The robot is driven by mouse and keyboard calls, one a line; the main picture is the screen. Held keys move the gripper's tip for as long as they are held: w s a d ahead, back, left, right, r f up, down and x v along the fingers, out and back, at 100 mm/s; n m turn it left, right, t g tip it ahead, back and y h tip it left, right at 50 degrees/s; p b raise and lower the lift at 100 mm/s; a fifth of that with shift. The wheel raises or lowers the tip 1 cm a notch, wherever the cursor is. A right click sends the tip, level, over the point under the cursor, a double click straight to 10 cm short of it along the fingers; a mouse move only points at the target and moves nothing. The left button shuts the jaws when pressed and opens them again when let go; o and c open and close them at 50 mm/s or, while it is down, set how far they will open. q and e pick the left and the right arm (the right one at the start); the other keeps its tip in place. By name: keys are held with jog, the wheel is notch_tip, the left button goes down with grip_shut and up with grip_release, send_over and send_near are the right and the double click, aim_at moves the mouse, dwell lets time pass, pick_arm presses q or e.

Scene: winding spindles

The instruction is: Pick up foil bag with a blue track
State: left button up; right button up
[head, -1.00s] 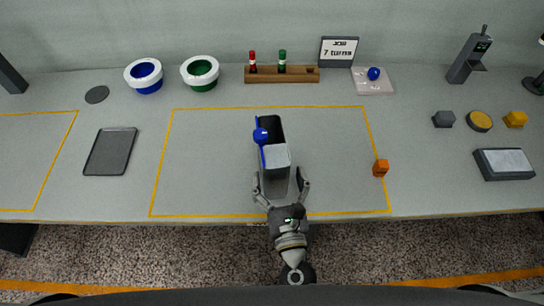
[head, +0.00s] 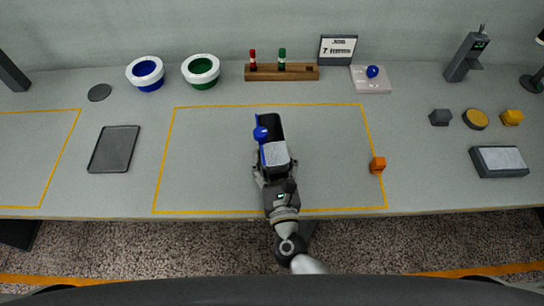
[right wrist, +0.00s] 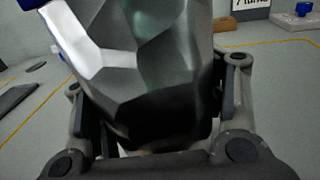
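The foil bag (head: 275,153) stands in the front middle of the table, silvery grey in front and black behind, with a blue track along its left side and a round blue part at that side. My right gripper (head: 276,166) is at its near end, one finger on each side. In the right wrist view the faceted grey bag (right wrist: 155,75) fills the space between the fingers of the right gripper (right wrist: 163,100). The pads are very near its sides; I cannot tell whether both press on it. My left gripper is not in view.
A yellow outline surrounds the bag's area, with an orange block (head: 377,164) on its right line. A dark tray (head: 114,149) lies left. Blue (head: 146,73) and green (head: 201,71) bowls and a wooden rack (head: 283,73) stand behind. Table around the bag is clear.

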jog(key=shift+c, duration=0.6)
jog(key=shift+r, duration=0.2)
jog(key=shift+r, duration=0.45)
notch_tip(320, 180, up, 2)
jog(key=s+r, duration=0.3)
jog(key=s, duration=0.1)
jog(key=s+r+b, duration=0.1)
jog(key=s+r, duration=0.2)
jog(key=s, duration=0.2)
jog(key=s+r+b, duration=0.1)
jog(key=s+r, duration=0.2)
jog(key=s, duration=0.2)
jog(key=shift+a+r, duration=0.15)
jog(key=shift+r, duration=0.25)
